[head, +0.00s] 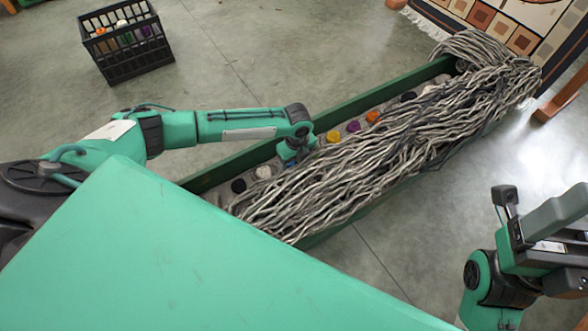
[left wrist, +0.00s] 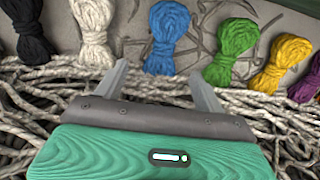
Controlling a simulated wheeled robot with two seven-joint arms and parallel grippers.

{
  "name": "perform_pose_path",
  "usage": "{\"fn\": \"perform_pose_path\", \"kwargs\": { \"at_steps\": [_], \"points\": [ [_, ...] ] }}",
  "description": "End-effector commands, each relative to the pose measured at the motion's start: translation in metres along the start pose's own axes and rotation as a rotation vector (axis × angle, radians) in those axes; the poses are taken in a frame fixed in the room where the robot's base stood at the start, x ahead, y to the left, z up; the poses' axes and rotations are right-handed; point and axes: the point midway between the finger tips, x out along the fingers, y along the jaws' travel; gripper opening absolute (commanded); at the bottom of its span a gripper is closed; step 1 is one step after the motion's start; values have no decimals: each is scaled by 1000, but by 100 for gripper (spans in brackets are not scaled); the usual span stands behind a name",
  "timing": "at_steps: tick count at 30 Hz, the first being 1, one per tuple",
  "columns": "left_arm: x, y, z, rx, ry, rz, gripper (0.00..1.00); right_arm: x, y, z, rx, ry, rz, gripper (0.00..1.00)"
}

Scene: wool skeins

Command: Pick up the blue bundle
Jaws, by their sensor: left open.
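The blue bundle (left wrist: 166,35) lies in the left wrist view just beyond the gap between the fingertips of my left gripper (left wrist: 160,70). The gripper is open and nothing is between its fingers. In the head view my left gripper (head: 290,158) hangs over the long green trough (head: 355,103), and the arm hides the blue bundle there. A white bundle (left wrist: 93,30) lies left of the blue one, and a green bundle (left wrist: 231,50) lies to its right.
Thick grey strands (head: 400,145) spill along the trough's near side and under my left gripper. Black (left wrist: 30,32), yellow (left wrist: 287,60) and purple (left wrist: 306,82) bundles share the row. A black crate (head: 130,68) with coloured items stands at the upper left. Floor between is clear.

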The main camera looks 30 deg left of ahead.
Motion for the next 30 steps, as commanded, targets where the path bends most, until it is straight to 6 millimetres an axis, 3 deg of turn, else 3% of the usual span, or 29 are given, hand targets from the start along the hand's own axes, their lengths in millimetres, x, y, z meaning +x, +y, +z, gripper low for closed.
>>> {"fn": "perform_pose_path", "kwargs": {
  "at_steps": [3, 9, 19, 20, 27, 30],
  "points": [
    [21, -2, 3, 0, 0, 1, 71, 1, -2, -4, 4, 45, -9, 87],
    [40, -2, 3, 1, 1, 0, 71, 6, -7, -2, 21, 70, -15, 87],
    [43, -2, 4, 1, 0, 0, 71, 9, -8, -1, 27, 72, -16, 87],
    [43, -2, 4, 1, 0, 0, 69, 9, -8, -1, 27, 72, -16, 87],
    [43, -2, 4, 0, 0, 0, 23, 9, -8, -1, 26, 72, -16, 87],
    [43, -2, 4, 0, 0, 0, 23, 9, -8, -1, 26, 73, -16, 87]
  ]
}}
